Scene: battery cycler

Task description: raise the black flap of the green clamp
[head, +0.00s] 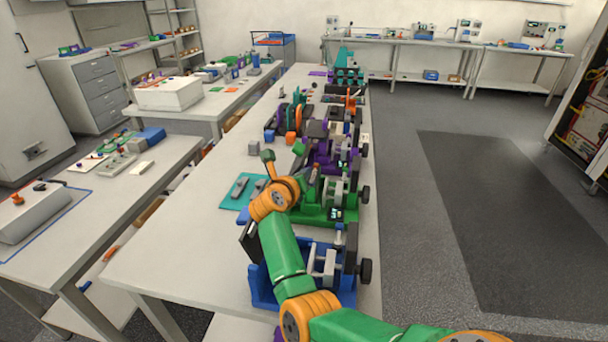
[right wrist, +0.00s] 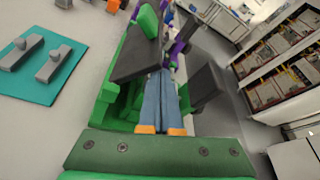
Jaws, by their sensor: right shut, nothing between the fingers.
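The green clamp (head: 325,213) stands in the row of devices on the long table, partly hidden by my right arm in the head view. In the right wrist view its green body (right wrist: 108,97) is at the left of the fingers. The black flap (right wrist: 137,57) shows there as a dark slanted plate, with a green piece (right wrist: 149,20) beyond it. My right gripper (right wrist: 167,76) is shut and empty. Its fingertips are close beside the flap's right edge; I cannot tell whether they touch. My left gripper is out of view.
A blue clamp (head: 262,290) stands nearer, beside my right forearm. Purple and other devices (head: 318,150) continue behind the green one. A teal mat (right wrist: 45,88) with grey parts lies to the left. A dark plate (right wrist: 208,84) stands right of the fingers.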

